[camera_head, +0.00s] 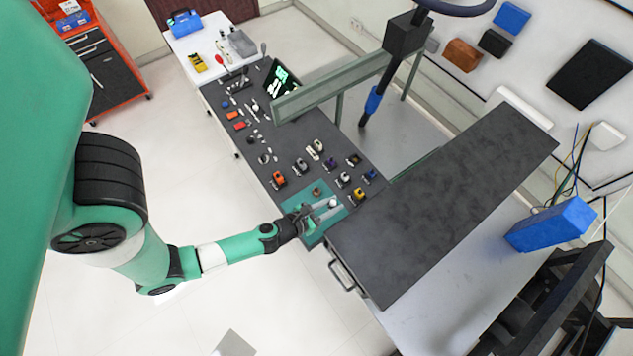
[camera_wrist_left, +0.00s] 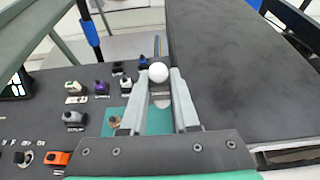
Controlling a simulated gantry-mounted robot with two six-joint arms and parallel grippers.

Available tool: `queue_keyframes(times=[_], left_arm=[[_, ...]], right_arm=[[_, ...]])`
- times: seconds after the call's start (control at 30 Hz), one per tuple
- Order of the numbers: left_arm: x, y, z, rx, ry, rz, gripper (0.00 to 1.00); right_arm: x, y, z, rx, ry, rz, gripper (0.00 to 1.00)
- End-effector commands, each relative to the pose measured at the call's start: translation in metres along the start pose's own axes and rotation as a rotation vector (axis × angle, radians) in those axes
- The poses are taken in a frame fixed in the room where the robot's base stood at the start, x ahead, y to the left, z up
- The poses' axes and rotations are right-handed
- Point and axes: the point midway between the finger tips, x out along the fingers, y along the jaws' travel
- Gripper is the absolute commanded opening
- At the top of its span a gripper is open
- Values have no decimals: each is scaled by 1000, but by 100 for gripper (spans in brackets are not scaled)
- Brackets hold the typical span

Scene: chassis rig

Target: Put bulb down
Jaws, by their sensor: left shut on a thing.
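My left gripper (camera_head: 318,208) is over the teal mat (camera_head: 309,238) at the near end of the dark table. It is shut on the white round bulb (camera_wrist_left: 158,72), which sits between the fingertips in the left wrist view. In the head view the bulb (camera_head: 332,203) is a small white spot at the fingertips. Whether the bulb touches the surface below it cannot be told. My right gripper is not in view.
Several small coloured parts stand on the dark table beyond the mat, among them an orange one (camera_head: 279,179) and a yellow one (camera_head: 359,194). A raised dark worktop (camera_head: 450,210) stands close on the right. A small brown part (camera_wrist_left: 115,121) lies left of the fingers.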

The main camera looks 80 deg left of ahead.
Motion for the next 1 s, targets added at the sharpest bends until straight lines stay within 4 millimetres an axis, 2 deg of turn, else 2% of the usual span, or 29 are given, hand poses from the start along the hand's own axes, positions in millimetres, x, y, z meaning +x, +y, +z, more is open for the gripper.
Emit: queue_keyframes(times=[0.17, 0.27, 0.6, 0.7, 0.8, 1.0], left_arm=[[0, 0, -5, 0, 1, -4, 0], [4, 0, -16, 0, 1, -4, 0], [43, 0, -106, 1, 0, -4, 0], [50, 0, -123, 0, -1, -4, 0], [52, 0, -130, 1, -1, -4, 0], [53, 0, -131, 0, -1, -3, 0]], right_arm=[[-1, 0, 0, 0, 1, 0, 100], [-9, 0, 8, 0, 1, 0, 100], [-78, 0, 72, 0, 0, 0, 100], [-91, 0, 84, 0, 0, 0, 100], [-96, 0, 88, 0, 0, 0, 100], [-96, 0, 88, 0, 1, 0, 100]])
